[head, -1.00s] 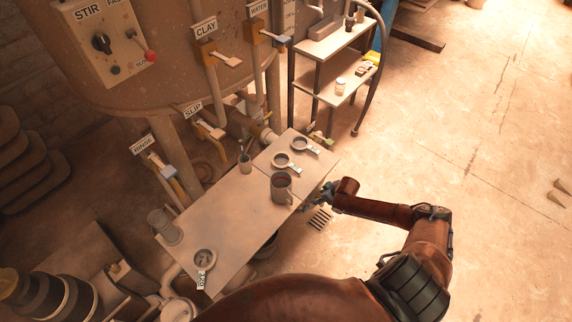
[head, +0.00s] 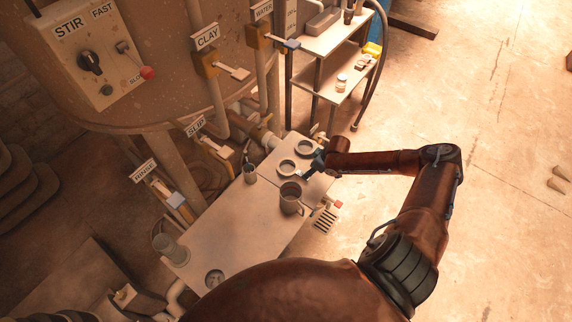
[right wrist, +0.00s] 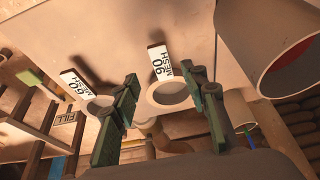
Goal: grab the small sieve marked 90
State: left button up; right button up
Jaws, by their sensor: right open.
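The small sieve marked 90 (right wrist: 168,95) is a pale ring with a white tag reading MESH 90 (right wrist: 160,62). In the right wrist view it shows between my open fingers, apart from both as far as I can tell. In the head view this sieve (head: 287,167) lies on the table behind the mug, its tag partly covered by my right gripper (head: 314,166). In the wrist view my right gripper (right wrist: 160,120) is open and empty. A similar sieve marked 60 (right wrist: 100,101) lies to the left. My left gripper is not in view.
Pipes and a shelf (head: 335,80) stand behind. The table's middle (head: 235,220) is clear.

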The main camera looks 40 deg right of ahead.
jog(key=shift+w, duration=0.3)
jog(key=shift+w+f, duration=0.15)
jog(key=shift+f, duration=0.15)
jog(key=b+x, duration=0.1)
jog(key=x, duration=0.1)
jog(key=shift+w+a+f, duration=0.1)
jog(key=shift+a+f, duration=0.05)
jog(key=shift+f, duration=0.1)
jog(key=x, duration=0.2)
jog(key=shift+a+f+b, duration=0.15)
jog(key=shift+f+b, duration=0.2)
jog(key=shift+b, duration=0.05)
jog(key=shift+x, duration=0.95)
jog(key=c, duration=0.6)
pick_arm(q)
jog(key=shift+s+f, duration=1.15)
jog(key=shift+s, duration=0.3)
pick_arm(e)
grip_shut()
